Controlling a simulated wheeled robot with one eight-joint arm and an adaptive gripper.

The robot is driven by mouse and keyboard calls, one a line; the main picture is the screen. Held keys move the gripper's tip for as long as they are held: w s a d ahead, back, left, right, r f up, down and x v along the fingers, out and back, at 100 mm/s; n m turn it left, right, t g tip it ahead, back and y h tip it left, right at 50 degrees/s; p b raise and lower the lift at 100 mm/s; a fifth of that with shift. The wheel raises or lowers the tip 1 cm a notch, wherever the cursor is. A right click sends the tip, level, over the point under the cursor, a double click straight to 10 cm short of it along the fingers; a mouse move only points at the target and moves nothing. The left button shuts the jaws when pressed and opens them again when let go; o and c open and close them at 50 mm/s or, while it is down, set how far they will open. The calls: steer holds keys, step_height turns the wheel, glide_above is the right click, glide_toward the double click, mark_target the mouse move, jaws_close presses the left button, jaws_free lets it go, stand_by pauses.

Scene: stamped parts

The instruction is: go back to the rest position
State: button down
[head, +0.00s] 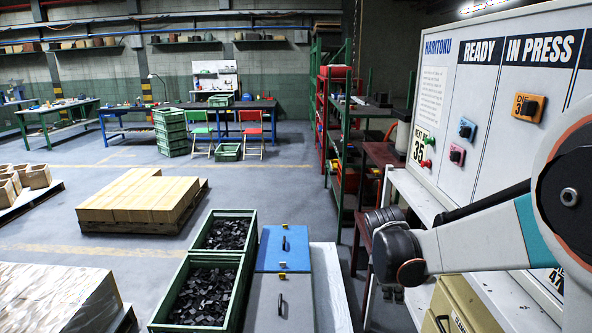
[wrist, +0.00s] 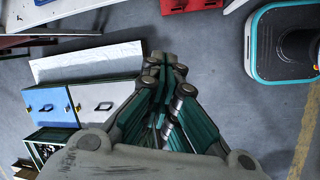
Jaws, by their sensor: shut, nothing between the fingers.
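My gripper (wrist: 167,62) is shut and empty in the wrist view, its fingers pointing down over the bare grey floor. In the head view my arm comes in from the right, in front of the white press board (head: 440,50), and its wrist bends downward; the fingers are mostly hidden there. Nothing touches the fingers in the wrist view.
Green crates of dark parts (head: 250,262) stand beside a blue lid (head: 284,236) and a grey lid (head: 262,300). A tan box (head: 465,308) is below my arm. Green shelving (head: 340,130) stands behind. Open floor (head: 110,238) lies left.

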steer(key=s+a+r+m+t+y, duration=0.1)
steer(key=s+r+m, duration=0.2)
steer(key=s, duration=0.4)
steer(key=s+a+r+m+t+y, duration=0.1)
steer(key=s+a+r+m+t, duration=0.1)
steer(key=s+r+m, duration=0.2)
steer(key=s+a+r+m+t+y, duration=0.1)
steer(key=s+m, duration=0.5)
steer(key=s, duration=0.6)
steer(key=shift+s+a+r+t, duration=0.2)
steer(key=shift+a+r+t, duration=0.45)
steer(key=shift+r, duration=0.7)
steer(key=shift+d, duration=0.1)
